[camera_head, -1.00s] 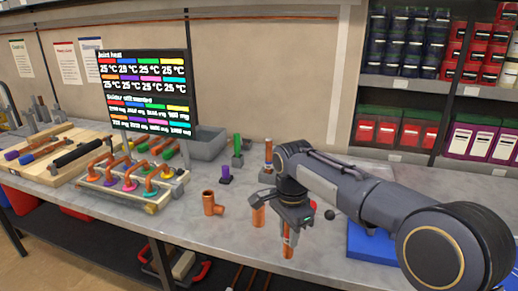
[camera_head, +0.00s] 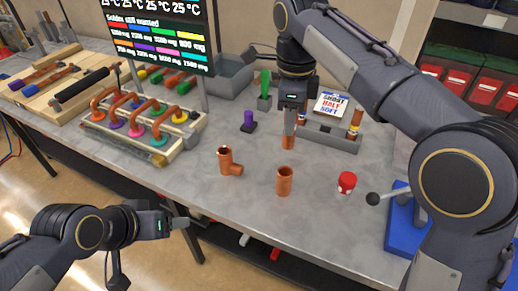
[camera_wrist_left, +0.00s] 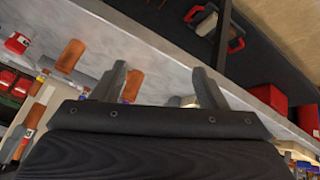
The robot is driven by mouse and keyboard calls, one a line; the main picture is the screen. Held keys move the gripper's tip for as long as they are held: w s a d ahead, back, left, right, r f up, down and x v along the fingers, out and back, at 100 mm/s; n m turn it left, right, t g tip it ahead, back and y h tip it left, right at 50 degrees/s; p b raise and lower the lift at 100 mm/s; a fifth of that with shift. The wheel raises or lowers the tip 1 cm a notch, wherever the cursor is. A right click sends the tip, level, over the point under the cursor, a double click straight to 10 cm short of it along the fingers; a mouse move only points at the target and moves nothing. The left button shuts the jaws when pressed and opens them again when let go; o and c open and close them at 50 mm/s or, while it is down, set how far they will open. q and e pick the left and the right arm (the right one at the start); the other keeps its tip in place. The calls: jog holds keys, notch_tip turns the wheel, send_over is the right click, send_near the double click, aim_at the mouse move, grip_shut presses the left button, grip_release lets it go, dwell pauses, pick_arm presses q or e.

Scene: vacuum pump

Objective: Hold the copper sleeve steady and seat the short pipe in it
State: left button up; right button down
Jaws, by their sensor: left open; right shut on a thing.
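The copper sleeve (camera_head: 284,181) stands upright on the grey bench near its front edge. My right gripper (camera_head: 291,112) is shut on a copper pipe (camera_head: 288,138), which hangs about upright behind the sleeve and apart from it. Whether its lower end touches the bench I cannot tell. My left gripper (camera_head: 168,226) is empty in front of the bench edge, left of the sleeve. In the left wrist view its fingers (camera_wrist_left: 158,78) are spread apart, and a copper piece, probably the sleeve (camera_wrist_left: 70,56), shows beyond them to the left.
A copper tee (camera_head: 227,163) stands left of the sleeve. A red-and-white can (camera_head: 347,182) and a blue-based tool (camera_head: 400,222) are to the right. Behind are a grey holder (camera_head: 330,136), a card (camera_head: 331,104), a purple-topped stand (camera_head: 249,121) and a pipe rack (camera_head: 150,140).

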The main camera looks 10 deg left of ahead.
pick_arm(q)
jog(key=w+a+r+m+t, duration=0.1)
jog(key=w+m+t, duration=0.35)
jog(key=w, duration=1.05)
pick_arm(e)
jog(key=shift+w, duration=0.1)
pick_arm(q)
jog(key=m+g+h, duration=0.4)
jog(key=m+h, duration=0.5)
send_near(277, 181)
jog(key=shift+w+a+f, duration=0.3)
jog(key=shift+w+a, duration=0.15)
jog(key=shift+w, duration=0.25)
jog(key=shift+s+d+f+h, duration=0.1)
jog(key=shift+s+d+h, duration=0.1)
jog(key=shift+d+h, duration=0.15)
jog(key=shift+d+f+g, duration=0.15)
jog(key=shift+d+g, duration=0.1)
jog(key=shift+d, duration=0.1)
jog(key=x, duration=1.1)
jog(key=shift+w, duration=0.15)
